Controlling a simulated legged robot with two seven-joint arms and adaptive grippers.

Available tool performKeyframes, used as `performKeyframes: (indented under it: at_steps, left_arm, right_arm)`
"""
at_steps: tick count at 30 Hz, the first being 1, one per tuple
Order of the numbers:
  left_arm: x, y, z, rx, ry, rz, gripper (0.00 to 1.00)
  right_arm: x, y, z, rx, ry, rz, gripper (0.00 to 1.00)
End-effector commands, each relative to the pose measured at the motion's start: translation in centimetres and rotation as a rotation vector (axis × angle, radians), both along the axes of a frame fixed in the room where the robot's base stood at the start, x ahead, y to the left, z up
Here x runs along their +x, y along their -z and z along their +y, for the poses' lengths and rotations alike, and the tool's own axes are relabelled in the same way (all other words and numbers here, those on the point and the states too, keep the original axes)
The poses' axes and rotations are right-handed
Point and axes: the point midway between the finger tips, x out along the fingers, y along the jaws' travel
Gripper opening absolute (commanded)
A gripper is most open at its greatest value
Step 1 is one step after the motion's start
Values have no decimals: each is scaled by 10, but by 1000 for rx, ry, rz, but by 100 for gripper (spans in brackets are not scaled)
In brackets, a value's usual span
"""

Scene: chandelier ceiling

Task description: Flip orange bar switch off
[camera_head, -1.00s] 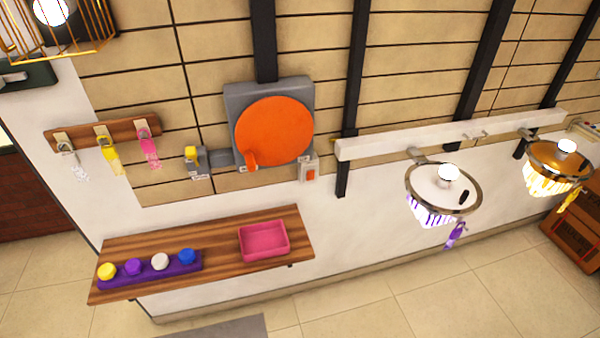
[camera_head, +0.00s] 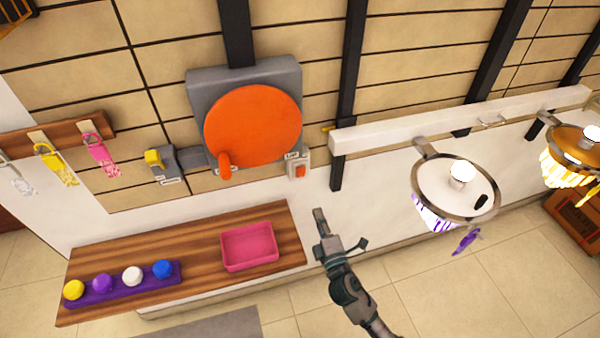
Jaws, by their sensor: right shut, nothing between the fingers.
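A large orange disc (camera_head: 253,125) with a short orange bar handle (camera_head: 224,166) at its lower left is mounted on a grey wall box. A small pale switch plate with an orange rocker (camera_head: 300,171) is on the wall to the lower right of the disc. Which way the switch is set is too small to tell. My right gripper (camera_head: 320,218) is shut and empty, pointing up, below the small switch and right of the shelf. It appears apart from both orange parts. My left gripper is not in view.
A yellow switch (camera_head: 154,158) is left of the disc. A wooden shelf (camera_head: 205,262) holds a pink tray (camera_head: 249,262) and a purple strip (camera_head: 135,288) with coloured knobs. Keys hang at left. A lamp (camera_head: 460,190) hangs at right.

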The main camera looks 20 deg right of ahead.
Motion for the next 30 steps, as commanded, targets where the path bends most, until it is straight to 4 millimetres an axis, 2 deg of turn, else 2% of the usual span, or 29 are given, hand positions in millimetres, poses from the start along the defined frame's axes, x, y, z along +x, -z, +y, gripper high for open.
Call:
performKeyframes:
  at_steps: [7, 11, 14, 22, 30]
  left_arm:
    - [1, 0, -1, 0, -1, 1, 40]
    - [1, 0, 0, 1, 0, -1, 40]
    - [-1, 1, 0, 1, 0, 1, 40]
    - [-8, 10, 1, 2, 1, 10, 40]
    - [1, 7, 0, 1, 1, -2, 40]
  right_arm:
    - [2, 2, -1, 4, 0, 3, 0]
    - [11, 0, -2, 5, 0, 2, 0]
    - [26, -3, -2, 5, 0, 2, 0]
    - [83, -12, 0, 6, 1, 2, 0]
    - [126, -18, 3, 6, 0, 3, 0]
